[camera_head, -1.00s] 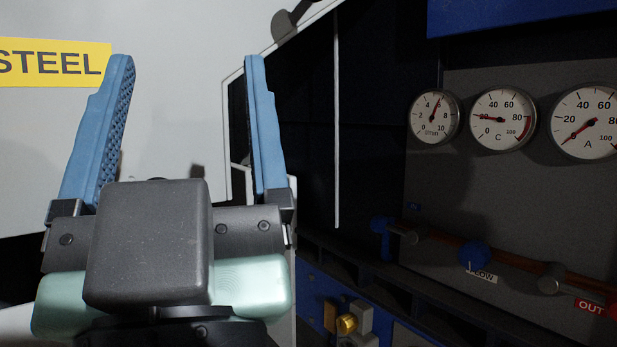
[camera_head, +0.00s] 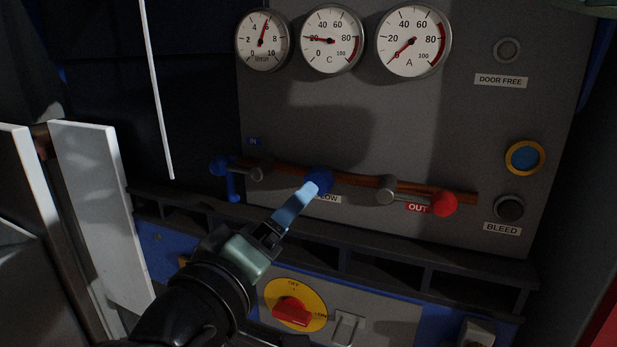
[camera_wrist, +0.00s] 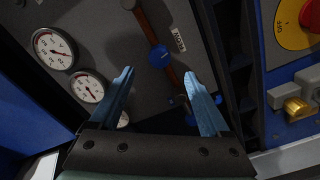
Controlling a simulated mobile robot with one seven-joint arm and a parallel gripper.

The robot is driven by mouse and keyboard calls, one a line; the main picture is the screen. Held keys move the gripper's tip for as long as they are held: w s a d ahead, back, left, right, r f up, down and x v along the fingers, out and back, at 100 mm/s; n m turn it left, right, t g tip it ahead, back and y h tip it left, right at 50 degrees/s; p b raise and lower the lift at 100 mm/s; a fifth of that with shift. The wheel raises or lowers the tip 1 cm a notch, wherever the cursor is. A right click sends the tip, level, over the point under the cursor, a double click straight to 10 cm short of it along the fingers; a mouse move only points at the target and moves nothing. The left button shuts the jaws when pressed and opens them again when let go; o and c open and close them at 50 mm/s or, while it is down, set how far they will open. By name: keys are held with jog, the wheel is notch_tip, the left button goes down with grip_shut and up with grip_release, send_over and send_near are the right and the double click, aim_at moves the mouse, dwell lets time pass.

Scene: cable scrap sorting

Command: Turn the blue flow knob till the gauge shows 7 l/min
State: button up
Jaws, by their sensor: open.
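The blue flow knob (camera_head: 320,178) sits on the copper pipe by the partly covered FLOW label (camera_head: 330,199). It also shows in the wrist view (camera_wrist: 158,56). The l/min gauge (camera_head: 262,42) is at the panel's upper left, its needle near 6. In the wrist view this gauge (camera_wrist: 123,119) is mostly hidden behind a finger. My gripper (camera_head: 311,189) overlaps the knob's lower edge in the head view. In the wrist view my gripper (camera_wrist: 160,75) is open and empty, with the knob beyond the gap between the fingertips; I cannot tell any contact.
A C gauge (camera_head: 332,40) and an A gauge (camera_head: 413,42) stand right of the l/min gauge. The pipe also carries a blue IN handle (camera_head: 220,166) and a red OUT knob (camera_head: 444,203). A dark ledge (camera_head: 400,262) and a red switch (camera_head: 293,311) lie below.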

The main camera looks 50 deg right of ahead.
aim_at(321, 182)
jog(key=p+x, duration=0.2)
jog(key=x, duration=0.9)
jog(key=shift+w+d+p, duration=0.1)
jog(key=shift+d+p, duration=0.2)
grip_shut()
jog(key=shift+a+f+m+b, duration=0.1)
jog(key=shift+f+m+b, duration=0.2)
jog(key=shift+m+b, duration=1.6)
jog(key=shift+b, duration=0.2)
jog(key=shift+r+m, duration=0.2)
jog(key=shift+m, duration=0.3)
grip_release()
